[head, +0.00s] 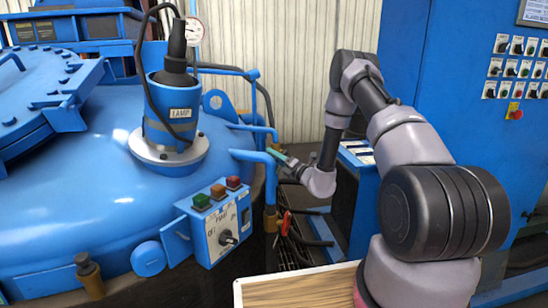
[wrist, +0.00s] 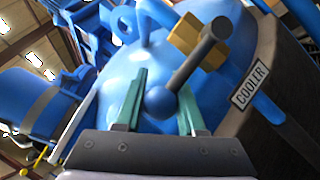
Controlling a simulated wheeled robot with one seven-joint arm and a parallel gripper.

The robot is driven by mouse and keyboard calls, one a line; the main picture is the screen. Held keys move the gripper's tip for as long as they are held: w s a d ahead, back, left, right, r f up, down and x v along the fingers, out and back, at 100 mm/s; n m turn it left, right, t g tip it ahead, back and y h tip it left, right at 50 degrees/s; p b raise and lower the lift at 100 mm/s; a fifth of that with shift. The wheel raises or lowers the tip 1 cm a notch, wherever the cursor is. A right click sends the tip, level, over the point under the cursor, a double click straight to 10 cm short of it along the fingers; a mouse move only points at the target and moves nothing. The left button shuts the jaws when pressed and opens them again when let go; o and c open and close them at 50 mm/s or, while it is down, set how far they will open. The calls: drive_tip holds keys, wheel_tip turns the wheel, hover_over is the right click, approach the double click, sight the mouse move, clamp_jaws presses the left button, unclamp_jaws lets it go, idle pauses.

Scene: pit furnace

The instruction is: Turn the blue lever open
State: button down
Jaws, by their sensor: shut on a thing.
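The lever (wrist: 190,62) shows in the wrist view as a dark rod with a blue ball knob (wrist: 160,101) at its near end. Its far end meets a brass-coloured valve body (wrist: 184,32). My gripper (wrist: 162,84) has green fingers, one on each side of the knob, and is shut on it. In the head view my gripper (head: 281,158) is beside the bent blue pipes at the right side of the furnace. The lever itself is hard to make out there, at the gripper's tip.
A label reading COOLER (wrist: 250,86) is right of the lever. In the head view, a control box (head: 222,229) with coloured buttons sits left below my gripper. A red-handled valve (head: 285,223) and hoses are below. A blue cabinet (head: 455,100) stands at right.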

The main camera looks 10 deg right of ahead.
sight(276, 142)
drive_tip(key=r+m, duration=0.1)
drive_tip(key=r+m+h, duration=0.1)
drive_tip(key=m, duration=0.1)
drive_tip(key=r+m+g, duration=0.1)
drive_tip(key=shift+w+d+m+h, duration=0.25)
drive_tip(key=shift+w+m+h, duration=0.05)
drive_tip(key=shift+w+h, duration=0.1)
drive_tip(key=shift+w+d+r+m+g+h, duration=0.2)
drive_tip(key=shift+w+r+m+g, duration=0.25)
drive_tip(key=shift+m, duration=0.4)
drive_tip(key=shift+w+d+r+m+g+h, duration=0.2)
drive_tip(key=shift+r+m+g, duration=0.3)
drive_tip(key=shift+m, duration=0.35)
drive_tip(key=shift+w, duration=0.1)
drive_tip(key=c, duration=0.5)
unclamp_jaws()
drive_tip(key=v, duration=1)
drive_tip(key=shift+s+d, duration=0.2)
drive_tip(key=shift+s, duration=0.15)
